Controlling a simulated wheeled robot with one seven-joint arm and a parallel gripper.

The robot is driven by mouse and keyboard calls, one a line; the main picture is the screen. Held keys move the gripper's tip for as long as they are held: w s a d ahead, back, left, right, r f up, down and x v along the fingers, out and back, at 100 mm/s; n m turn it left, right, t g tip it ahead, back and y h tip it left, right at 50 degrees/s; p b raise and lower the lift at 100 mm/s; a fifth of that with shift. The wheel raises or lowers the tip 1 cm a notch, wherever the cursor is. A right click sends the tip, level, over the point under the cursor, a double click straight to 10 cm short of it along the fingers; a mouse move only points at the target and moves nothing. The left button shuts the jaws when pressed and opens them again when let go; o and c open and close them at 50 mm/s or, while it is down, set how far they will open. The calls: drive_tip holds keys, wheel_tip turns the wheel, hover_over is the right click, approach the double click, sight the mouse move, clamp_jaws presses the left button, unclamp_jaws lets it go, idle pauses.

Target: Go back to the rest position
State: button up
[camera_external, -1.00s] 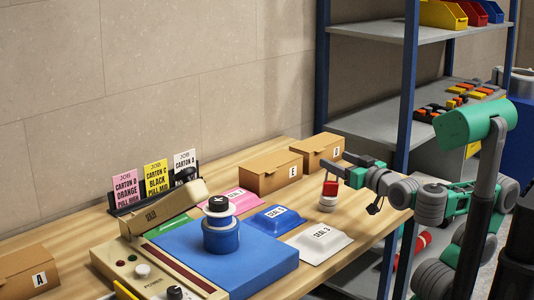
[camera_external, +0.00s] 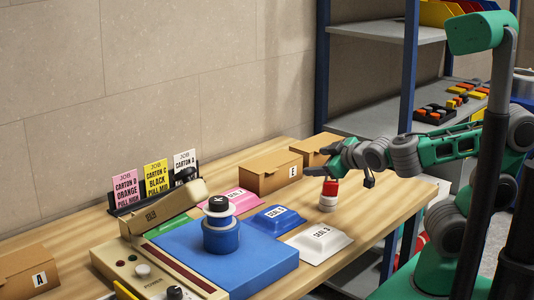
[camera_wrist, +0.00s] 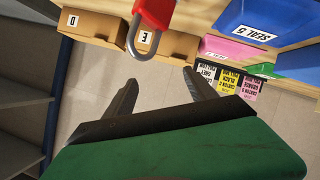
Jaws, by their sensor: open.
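My gripper (camera_external: 311,162) is open and empty above the wooden bench, with its fingers pointing left toward the carton boxes. In the wrist view its two dark fingers (camera_wrist: 163,92) are spread with nothing between them. My green forearm reaches in from the right over the bench's right edge. A red item on a white round base (camera_external: 330,188) stands upright on the bench just below my gripper, apart from the fingers as far as I can tell. In the wrist view a red padlock-like item with a grey shackle (camera_wrist: 153,14) shows beyond the fingers.
Carton E (camera_external: 270,174) and another carton (camera_external: 315,147) stand behind my gripper. A shelf rack with blue posts (camera_external: 405,75) stands behind my arm.

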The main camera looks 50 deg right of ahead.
sight(337, 182)
drive_tip(key=p, duration=0.1)
drive_tip(key=d+r+g+p, duration=0.1)
drive_tip(key=p, duration=0.1)
drive_tip(key=shift+s+d+g, duration=0.1)
drive_tip(key=shift+s+g, duration=0.2)
drive_tip(key=shift+s, duration=0.05)
drive_tip(key=shift+s+d+f+m+g+p, duration=0.2)
drive_tip(key=shift+s+d+m+g+p, duration=0.15)
drive_tip(key=shift+s+g+p, duration=0.2)
drive_tip(key=shift+s+d+f+m+g+p, duration=0.2)
drive_tip(key=shift+s+m+g+p, duration=0.2)
drive_tip(key=shift+g+p, duration=0.2)
drive_tip(key=f, duration=0.1)
drive_tip(key=s+f+g, duration=0.1)
drive_tip(key=f, duration=0.1)
drive_tip(key=s+d+f+m+g+y+b, duration=0.1)
drive_tip(key=shift+s+f, duration=0.2)
drive_tip(key=shift+f, duration=0.1)
drive_tip(key=s+f+g, duration=0.1)
drive_tip(key=s+f, duration=0.1)
drive_tip(key=s+d+f+m+g+y, duration=0.1)
drive_tip(key=s+f+g, duration=0.1)
drive_tip(key=s, duration=0.1)
drive_tip(key=shift+d+g, duration=0.15)
drive_tip(key=shift+g, duration=0.1)
